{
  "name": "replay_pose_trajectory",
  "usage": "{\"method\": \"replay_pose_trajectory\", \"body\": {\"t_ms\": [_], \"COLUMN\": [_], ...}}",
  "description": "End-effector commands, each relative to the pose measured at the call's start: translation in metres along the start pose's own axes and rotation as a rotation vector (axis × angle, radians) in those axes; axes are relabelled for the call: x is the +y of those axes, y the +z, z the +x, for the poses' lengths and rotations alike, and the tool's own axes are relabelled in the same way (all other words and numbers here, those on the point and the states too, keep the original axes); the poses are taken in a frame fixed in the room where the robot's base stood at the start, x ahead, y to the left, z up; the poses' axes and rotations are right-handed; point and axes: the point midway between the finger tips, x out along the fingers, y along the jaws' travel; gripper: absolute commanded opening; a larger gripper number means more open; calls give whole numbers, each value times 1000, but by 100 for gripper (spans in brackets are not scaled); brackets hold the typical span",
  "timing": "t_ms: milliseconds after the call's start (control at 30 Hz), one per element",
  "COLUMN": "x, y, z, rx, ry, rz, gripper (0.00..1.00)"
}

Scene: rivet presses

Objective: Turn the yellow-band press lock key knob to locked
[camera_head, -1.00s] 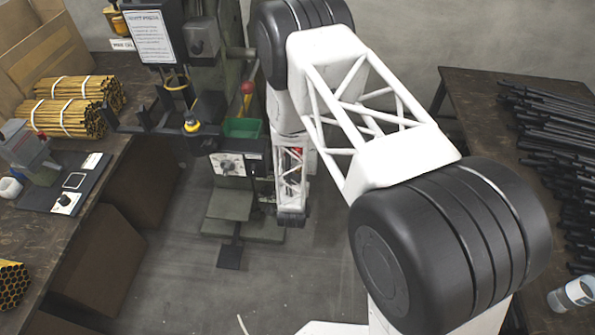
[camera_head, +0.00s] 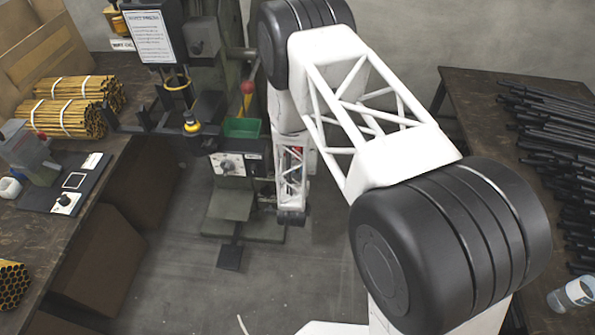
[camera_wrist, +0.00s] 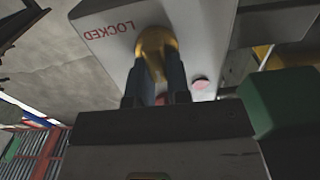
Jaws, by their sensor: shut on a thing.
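In the wrist view, a yellow key knob (camera_wrist: 157,42) stands on a pale grey panel (camera_wrist: 205,20). Red lettering reading LOCKED (camera_wrist: 108,30) shows upside down on the panel, left of the knob. The two dark fingers of my gripper (camera_wrist: 158,75) are shut on the knob, one on each side. They partly cover it, so I cannot tell exactly where it points. In the head view, the press (camera_head: 215,75) stands at centre left with a yellow band on its front. My gripper cannot be made out there.
A green bin (camera_head: 242,128) and a red-knobbed lever (camera_head: 247,88) are on the press. A round red spot (camera_wrist: 200,83) shows beside the fingers.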

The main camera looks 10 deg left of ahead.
Motion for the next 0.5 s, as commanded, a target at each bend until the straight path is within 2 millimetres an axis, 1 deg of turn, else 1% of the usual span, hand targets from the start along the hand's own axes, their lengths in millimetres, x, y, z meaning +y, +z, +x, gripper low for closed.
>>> {"method": "replay_pose_trajectory", "body": {"t_ms": [267,500], "x": [2,5], "y": [0,0], "z": [0,0], "rx": [0,1], "ry": [0,0], "rz": [101,276], "gripper": [0,0]}}
